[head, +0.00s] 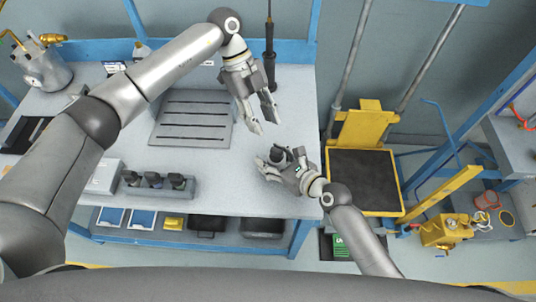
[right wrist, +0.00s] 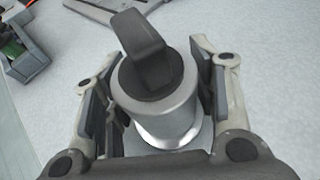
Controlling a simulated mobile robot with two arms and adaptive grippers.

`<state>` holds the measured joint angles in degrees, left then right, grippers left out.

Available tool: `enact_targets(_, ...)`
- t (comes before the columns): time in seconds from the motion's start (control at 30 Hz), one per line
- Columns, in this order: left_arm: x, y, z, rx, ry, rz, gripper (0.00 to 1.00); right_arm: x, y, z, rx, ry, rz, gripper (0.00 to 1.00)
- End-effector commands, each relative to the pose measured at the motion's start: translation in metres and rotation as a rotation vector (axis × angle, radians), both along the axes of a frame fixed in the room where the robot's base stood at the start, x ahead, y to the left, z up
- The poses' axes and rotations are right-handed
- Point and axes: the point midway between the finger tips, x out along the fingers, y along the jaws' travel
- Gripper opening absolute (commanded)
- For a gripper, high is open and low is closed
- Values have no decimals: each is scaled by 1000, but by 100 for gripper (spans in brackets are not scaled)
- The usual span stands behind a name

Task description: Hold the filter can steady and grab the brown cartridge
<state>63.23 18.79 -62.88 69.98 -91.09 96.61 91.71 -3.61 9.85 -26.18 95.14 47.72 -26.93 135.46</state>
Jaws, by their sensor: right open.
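The filter can (right wrist: 168,118) is a silver cylinder standing upright on the bench, with a dark grey block-like handle on a round dark top (right wrist: 150,62). In the head view the can (head: 279,155) is small and partly hidden by my right gripper (head: 278,163). That gripper is open, with one finger on each side of the can. Whether the pads touch it I cannot tell. My left gripper (head: 264,119) is open and empty above the bench, just behind and left of the can. I cannot make out a brown cartridge; inside the can is hidden.
A slotted grey plate (head: 193,128) lies left of the can. A grey rack (head: 153,192) with three dark-topped pieces stands at the front left. Bare bench surrounds the can; the right edge is close.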

Motion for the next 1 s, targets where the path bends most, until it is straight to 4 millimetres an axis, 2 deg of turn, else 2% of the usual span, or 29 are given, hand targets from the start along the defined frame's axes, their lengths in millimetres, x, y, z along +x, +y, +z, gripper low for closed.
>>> enact_targets(0.23,0,0,0,0,0,0,36,15,15,-9,-1,-1,0,53)
enact_targets(0.6,0,0,0,0,0,0,36,17,17,-10,-1,-1,-1,53)
enact_targets(0.9,0,0,0,0,0,0,36,17,17,-10,-1,-1,-1,14)
enact_targets(1.0,0,0,0,0,0,0,36,17,17,-10,-1,-1,-1,12)
